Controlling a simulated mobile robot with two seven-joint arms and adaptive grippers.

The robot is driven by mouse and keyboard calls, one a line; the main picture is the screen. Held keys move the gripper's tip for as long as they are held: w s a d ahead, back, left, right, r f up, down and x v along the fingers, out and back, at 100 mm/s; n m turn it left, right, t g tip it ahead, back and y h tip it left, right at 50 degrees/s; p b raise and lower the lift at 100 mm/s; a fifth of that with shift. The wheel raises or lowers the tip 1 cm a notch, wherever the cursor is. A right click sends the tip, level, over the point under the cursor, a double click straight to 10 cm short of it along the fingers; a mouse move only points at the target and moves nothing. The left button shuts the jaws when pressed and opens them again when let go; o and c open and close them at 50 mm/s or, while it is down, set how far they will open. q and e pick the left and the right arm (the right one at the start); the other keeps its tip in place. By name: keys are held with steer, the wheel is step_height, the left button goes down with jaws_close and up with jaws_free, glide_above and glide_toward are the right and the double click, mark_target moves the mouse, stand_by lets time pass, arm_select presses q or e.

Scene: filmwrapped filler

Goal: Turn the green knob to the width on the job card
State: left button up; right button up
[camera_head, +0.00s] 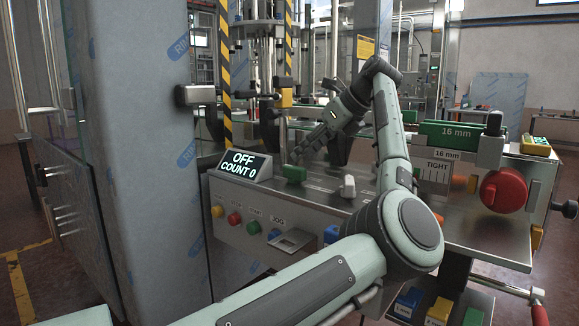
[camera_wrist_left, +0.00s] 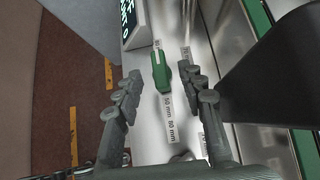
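In the left wrist view the green knob (camera_wrist_left: 161,72) lies between the fingertips, with a gap on both sides. My left gripper (camera_head: 300,152) is open and empty, pointing down just above the knob. It also shows in the left wrist view (camera_wrist_left: 159,80). A green block (camera_head: 455,132) at the right reads "16 mm", as does a label below it. I cannot tell which thing is the job card. My right gripper is out of view.
The display (camera_head: 245,165) reads "OFF" and "COUNT 0". Coloured buttons (camera_head: 235,218) line the box front. A white knob (camera_head: 348,186) stands right of the green one. A large red knob (camera_head: 502,190) is at the right. A wrapped column (camera_head: 140,130) stands left.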

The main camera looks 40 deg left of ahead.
mark_target(291, 166)
arm_select(q)
steer(key=x, duration=0.7)
steer(key=shift+s+a, duration=0.1)
steer(key=shift+a, duration=0.05)
steer(key=shift+c, duration=0.3)
jaws_close()
